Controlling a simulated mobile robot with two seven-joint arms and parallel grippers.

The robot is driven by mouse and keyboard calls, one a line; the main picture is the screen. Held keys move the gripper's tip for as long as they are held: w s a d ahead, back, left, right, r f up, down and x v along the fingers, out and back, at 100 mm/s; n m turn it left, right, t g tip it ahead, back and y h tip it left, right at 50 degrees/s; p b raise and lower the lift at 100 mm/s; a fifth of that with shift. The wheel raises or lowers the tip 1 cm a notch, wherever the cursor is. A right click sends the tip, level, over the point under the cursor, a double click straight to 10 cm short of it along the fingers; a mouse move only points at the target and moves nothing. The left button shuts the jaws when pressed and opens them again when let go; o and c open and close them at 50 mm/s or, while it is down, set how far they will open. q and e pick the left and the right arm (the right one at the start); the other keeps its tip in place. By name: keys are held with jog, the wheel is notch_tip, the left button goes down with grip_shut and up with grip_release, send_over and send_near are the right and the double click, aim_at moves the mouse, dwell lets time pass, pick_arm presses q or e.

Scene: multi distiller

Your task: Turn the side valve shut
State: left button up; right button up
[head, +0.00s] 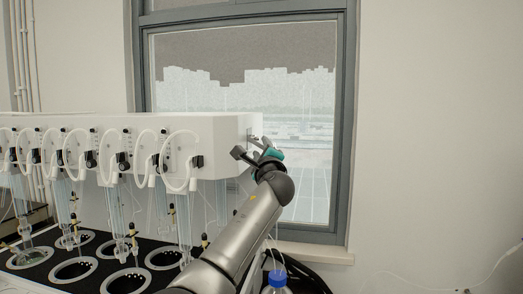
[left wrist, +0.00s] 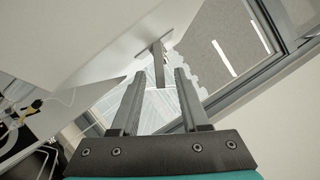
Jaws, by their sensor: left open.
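The side valve (left wrist: 158,60) is a small grey T-shaped handle on the end face of the white distiller housing (head: 215,140). In the head view it is small and mostly hidden by my left gripper (head: 250,147), which is beside the housing's right end. In the left wrist view my left gripper (left wrist: 155,98) has its two dark fingers apart. The handle is beyond the fingertips, roughly in line with the gap between them. Nothing is between the fingers, and they look apart from the valve. My right gripper is in neither view.
White hoses and glass tubes hang along the housing front (head: 85,150). A black plate with round openings (head: 105,262) is below. A window (head: 300,190) is behind the arm. A blue-capped bottle (head: 277,282) stands at the bottom. The wall side at right is clear.

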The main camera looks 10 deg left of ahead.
pick_arm(q)
grip_shut()
dwell(0.3)
dwell(0.3)
